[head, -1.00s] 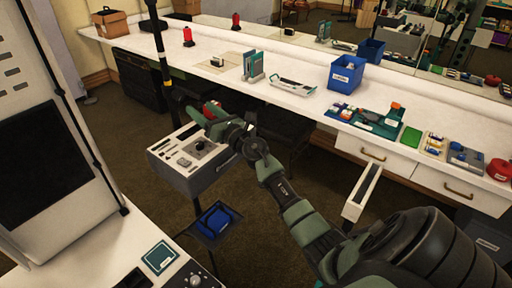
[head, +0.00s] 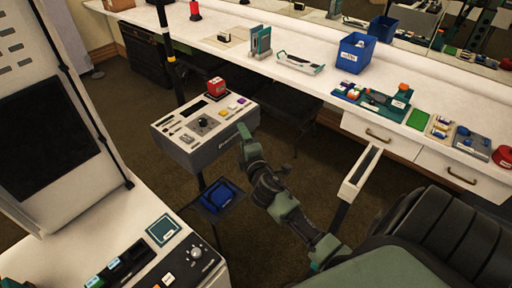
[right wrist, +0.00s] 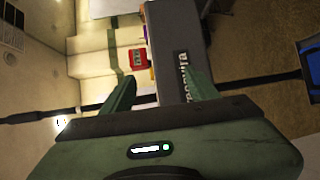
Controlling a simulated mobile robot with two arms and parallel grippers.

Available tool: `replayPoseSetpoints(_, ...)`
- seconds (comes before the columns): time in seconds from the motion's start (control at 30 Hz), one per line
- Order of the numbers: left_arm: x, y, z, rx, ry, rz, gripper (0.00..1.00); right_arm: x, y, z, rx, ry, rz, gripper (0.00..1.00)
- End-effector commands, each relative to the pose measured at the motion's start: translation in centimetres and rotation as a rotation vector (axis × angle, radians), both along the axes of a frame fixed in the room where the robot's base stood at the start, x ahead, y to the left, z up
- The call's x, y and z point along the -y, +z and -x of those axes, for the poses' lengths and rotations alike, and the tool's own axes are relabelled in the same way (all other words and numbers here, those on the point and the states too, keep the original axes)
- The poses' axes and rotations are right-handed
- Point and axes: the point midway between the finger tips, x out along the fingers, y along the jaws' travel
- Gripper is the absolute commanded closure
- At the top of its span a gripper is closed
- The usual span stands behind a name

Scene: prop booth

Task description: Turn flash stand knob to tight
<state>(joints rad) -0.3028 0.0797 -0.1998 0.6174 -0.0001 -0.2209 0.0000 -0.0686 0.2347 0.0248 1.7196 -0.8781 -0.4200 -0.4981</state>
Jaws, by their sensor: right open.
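A grey console (head: 190,150) with a light top stands on a pole. A black round knob (head: 207,123) sits mid-panel; I cannot read its setting. I cannot tell for sure that this is the flash stand knob. My right gripper (head: 243,135) is at the console's front right, apart from the knob. In the right wrist view the gripper (right wrist: 158,76) is open, its fingers apart and nothing between them. The console's lettered front (right wrist: 183,75) shows beyond the fingers there. My left gripper is not in view.
A red box (head: 216,87) sits at the console's back edge. A blue item lies on a low tray (head: 233,207). The long white counter (head: 225,45) runs behind.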

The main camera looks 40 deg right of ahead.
Motion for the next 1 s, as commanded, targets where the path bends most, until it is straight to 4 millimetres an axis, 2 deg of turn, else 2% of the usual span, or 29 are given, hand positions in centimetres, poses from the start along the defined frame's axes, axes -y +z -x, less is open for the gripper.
replayPoseSetpoints(0.2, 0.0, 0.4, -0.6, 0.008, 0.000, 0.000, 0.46, -0.7, -3.3, 2.0, -0.055, -0.042, -0.150, 0.41)
replayPoseSetpoints(0.4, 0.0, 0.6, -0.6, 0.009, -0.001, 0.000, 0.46, -1.1, -5.1, 3.1, -0.086, -0.070, -0.234, 0.41)
replayPoseSetpoints(1.0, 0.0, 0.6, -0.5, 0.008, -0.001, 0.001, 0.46, -1.3, -5.6, 3.4, -0.094, -0.079, -0.259, 0.41)
